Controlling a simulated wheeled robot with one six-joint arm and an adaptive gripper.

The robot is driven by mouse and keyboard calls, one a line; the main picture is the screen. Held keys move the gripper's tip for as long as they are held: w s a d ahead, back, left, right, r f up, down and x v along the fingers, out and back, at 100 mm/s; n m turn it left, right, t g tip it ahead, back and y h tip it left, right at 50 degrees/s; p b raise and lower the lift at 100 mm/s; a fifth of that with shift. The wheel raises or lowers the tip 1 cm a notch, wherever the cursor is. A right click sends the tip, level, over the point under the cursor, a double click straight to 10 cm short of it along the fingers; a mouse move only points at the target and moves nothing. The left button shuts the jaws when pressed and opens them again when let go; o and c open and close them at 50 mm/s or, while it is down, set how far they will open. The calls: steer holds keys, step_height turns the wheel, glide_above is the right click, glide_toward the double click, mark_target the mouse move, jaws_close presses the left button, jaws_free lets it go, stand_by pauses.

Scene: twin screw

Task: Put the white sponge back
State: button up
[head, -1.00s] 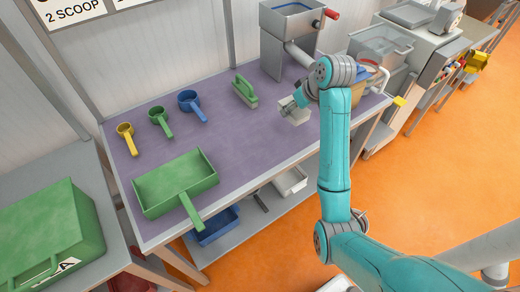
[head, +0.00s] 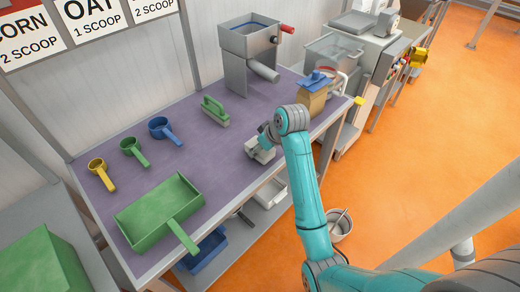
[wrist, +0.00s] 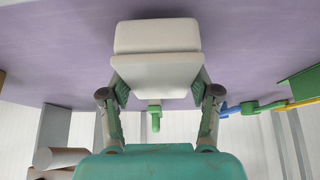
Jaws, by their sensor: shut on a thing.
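The white sponge (wrist: 157,38) is a pale block between my two fingers in the wrist view. My gripper (wrist: 158,88) is shut on it, one finger at each side. In the head view the sponge (head: 261,156) shows as a pale block at my gripper (head: 262,146), over the front right part of the purple bench top (head: 225,155). I cannot tell whether it touches the bench. My arm hides part of this area.
A green brush (head: 215,111), blue scoop (head: 164,130), green scoop (head: 134,150), yellow scoop (head: 101,173) and green dustpan-like tray (head: 160,212) lie to the left. A grey mill (head: 249,55) stands behind. A paper bag (head: 312,98) stands right. The bench middle is clear.

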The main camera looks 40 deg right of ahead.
steer(key=shift+f, duration=0.55)
steer(key=shift+f, duration=0.1)
steer(key=o, duration=1)
steer(key=v, duration=0.7)
steer(key=shift+s+r, duration=0.15)
steer(key=shift+r, duration=0.2)
